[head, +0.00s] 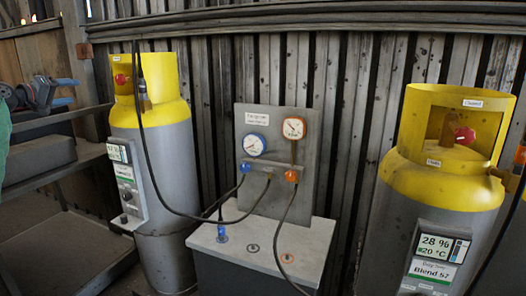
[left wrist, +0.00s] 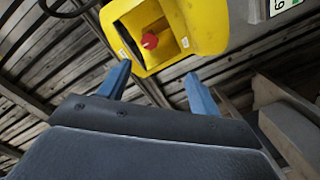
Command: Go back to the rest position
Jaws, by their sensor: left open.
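My left gripper (head: 75,91) is at the left edge of the head view, its two blue fingers apart and pointing right. It is left of the left gas cylinder (head: 165,150), which is grey with a yellow top and a red valve knob (head: 121,79). In the left wrist view the open fingers (left wrist: 158,70) have nothing between them. The yellow collar (left wrist: 205,25) and red knob (left wrist: 150,41) show beyond the fingers, with a visible gap. My right gripper is in neither view.
A gauge panel (head: 310,155) stands on a grey cabinet (head: 265,238) at the centre, with black hoses. Another yellow-topped cylinder (head: 395,220) labelled "Blend 57" is at right. A metal shelf (head: 75,240) is at left, below my left gripper. A plank wall (head: 345,110) stands behind.

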